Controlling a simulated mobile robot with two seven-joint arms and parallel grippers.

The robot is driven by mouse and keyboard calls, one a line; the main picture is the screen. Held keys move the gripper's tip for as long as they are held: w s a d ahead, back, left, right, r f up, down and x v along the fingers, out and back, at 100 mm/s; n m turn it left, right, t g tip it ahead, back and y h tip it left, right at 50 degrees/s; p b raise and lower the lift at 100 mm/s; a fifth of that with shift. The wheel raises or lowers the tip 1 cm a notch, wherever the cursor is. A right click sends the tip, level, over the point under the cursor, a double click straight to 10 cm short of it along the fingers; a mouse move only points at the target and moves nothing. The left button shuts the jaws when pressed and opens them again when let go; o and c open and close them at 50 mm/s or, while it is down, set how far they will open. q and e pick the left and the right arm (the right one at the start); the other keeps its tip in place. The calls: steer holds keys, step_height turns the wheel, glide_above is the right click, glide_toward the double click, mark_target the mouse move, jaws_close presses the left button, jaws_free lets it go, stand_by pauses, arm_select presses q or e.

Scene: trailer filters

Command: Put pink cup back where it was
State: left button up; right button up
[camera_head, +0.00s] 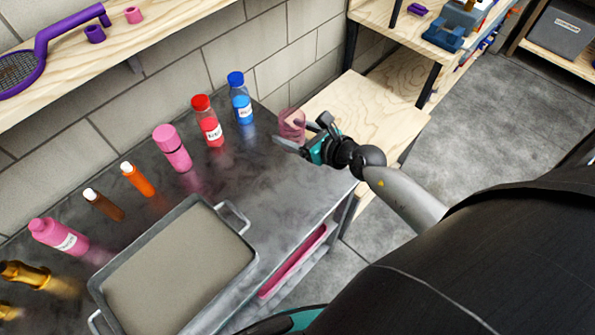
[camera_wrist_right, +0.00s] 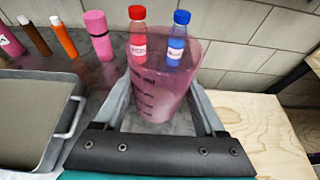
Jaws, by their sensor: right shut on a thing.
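The pink cup (camera_head: 292,122) is a translucent measuring cup with dark marks. It also shows upright and large in the right wrist view (camera_wrist_right: 158,95). My right gripper (camera_head: 298,133) is shut on it, with one finger on each side of the cup. The cup is at the right end of the dark metal table (camera_head: 275,205), near the wall. I cannot tell whether its base touches the table top. My left gripper is not in view.
Red (camera_head: 209,122) and blue (camera_head: 240,98) bottles stand close left of the cup. Pink, orange and brown bottles line the wall further left. A grey tray (camera_head: 238,252) sits at the table's front. A wooden surface (camera_head: 385,115) adjoins on the right. A wall shelf (camera_head: 165,27) holds small cups and a racket.

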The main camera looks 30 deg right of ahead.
step_height(320, 180, down, 14)
steer(key=b, duration=1)
steer(key=shift+f+b, duration=2.25)
steer(key=shift+f, duration=0.25)
steer(key=shift+f, duration=0.1)
steer(key=o, duration=1.5)
steer(key=shift+c, duration=0.2)
